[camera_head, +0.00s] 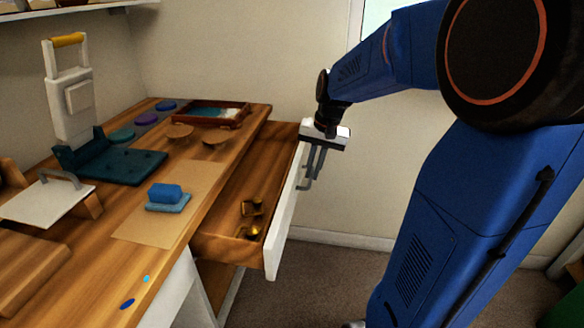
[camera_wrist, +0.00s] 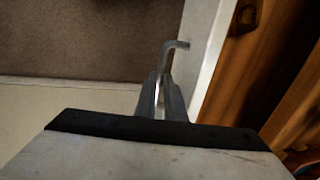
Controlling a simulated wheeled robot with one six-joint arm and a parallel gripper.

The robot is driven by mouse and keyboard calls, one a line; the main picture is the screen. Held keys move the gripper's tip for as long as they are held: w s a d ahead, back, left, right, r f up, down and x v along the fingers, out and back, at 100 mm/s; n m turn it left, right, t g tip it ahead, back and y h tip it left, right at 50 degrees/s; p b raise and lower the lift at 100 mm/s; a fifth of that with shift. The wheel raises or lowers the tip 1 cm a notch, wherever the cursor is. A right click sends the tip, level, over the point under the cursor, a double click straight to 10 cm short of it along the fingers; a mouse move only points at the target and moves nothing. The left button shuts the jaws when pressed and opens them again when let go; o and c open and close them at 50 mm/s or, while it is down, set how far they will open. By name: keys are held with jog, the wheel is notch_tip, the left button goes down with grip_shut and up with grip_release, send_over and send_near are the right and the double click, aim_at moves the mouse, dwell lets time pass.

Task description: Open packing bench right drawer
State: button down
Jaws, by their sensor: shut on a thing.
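The drawer (camera_head: 289,212) of the wooden packing bench (camera_head: 225,150) stands pulled out, with a white front and a wooden inside. Small brass-coloured items (camera_head: 251,230) lie in it near the front. My gripper (camera_head: 314,172) is at the outer side of the white front, shut on the grey metal drawer handle (camera_head: 305,186). In the wrist view the fingers (camera_wrist: 163,98) close on the handle (camera_wrist: 176,46), and its bent end shows beyond them beside the white drawer front (camera_wrist: 212,62). The fingers hide part of the handle.
The bench top holds a teal press with a yellow grip (camera_head: 70,90), a blue block on a pad (camera_head: 167,197), a tray (camera_head: 207,113) and several discs. Carpeted floor (camera_head: 325,270) in front of the drawer is clear. A wall stands behind.

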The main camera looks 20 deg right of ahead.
jog(key=shift+s+d, duration=0.7)
jog(key=shift+d, duration=0.25)
jog(key=shift+s+d, duration=0.7)
jog(key=shift+d, duration=0.25)
jog(key=c, duration=1.8)
grip_release()
jog(key=shift+c, duration=0.2)
notch_tip(320, 180, up, 17)
jog(key=s+d, duration=0.1)
jog(key=d, duration=0.1)
jog(key=shift+s+d, duration=0.3)
jog(key=shift+s, duration=0.1)
